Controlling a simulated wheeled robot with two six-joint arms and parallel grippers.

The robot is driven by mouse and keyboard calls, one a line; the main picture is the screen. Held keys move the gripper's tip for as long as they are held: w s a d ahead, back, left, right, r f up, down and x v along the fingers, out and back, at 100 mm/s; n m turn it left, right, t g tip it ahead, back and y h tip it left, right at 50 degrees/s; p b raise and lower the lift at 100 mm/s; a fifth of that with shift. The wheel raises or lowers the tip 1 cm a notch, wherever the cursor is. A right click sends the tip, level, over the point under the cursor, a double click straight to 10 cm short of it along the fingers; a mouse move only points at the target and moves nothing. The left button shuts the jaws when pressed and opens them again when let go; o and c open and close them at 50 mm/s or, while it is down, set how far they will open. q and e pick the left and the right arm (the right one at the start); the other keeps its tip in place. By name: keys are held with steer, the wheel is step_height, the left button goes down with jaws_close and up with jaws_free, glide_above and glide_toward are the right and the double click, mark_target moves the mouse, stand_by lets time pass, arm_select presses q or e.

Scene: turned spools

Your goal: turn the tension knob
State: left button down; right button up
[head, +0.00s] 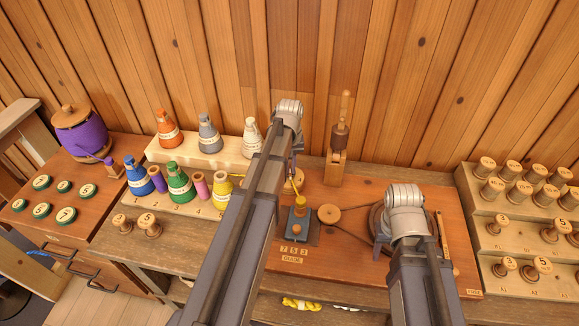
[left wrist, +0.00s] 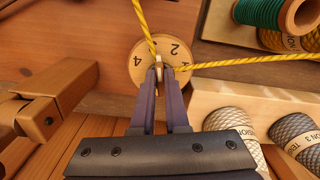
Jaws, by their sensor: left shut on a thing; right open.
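The tension knob (left wrist: 152,62) is a round pale wooden dial with a raised grip and dark numbers, 2 and 4 among them. In the left wrist view my left gripper (left wrist: 159,74) is shut on the knob's raised grip, its two dark fingers on either side. Yellow thread (left wrist: 240,62) runs to the knob from above and from the right, meeting near the grip. In the head view the knob (head: 298,178) shows only partly beside my left arm. My right arm stands over the right part of the board; its fingers are hidden.
On the wooden board (head: 340,256) stand a blue block (head: 298,224), a pulley (head: 329,214) and a dark wheel (head: 377,218). Cones of thread stand at left, including a green one (head: 179,187). Spools on a stepped rack (head: 520,245) are at right.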

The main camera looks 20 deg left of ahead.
mark_target(290, 169)
arm_select(q)
steer(key=shift+n, duration=1.1)
steer(key=shift+d, duration=0.1)
steer(key=c, duration=0.9)
jaws_free()
arm_select(e)
steer(key=shift+r, duration=0.1)
arm_select(q)
step_height(290, 169, up, 8)
steer(key=p, duration=0.8)
steer(key=shift+f, duration=0.1)
arm_select(e)
step_height(290, 169, up, 8)
steer(key=shift+f, duration=0.2)
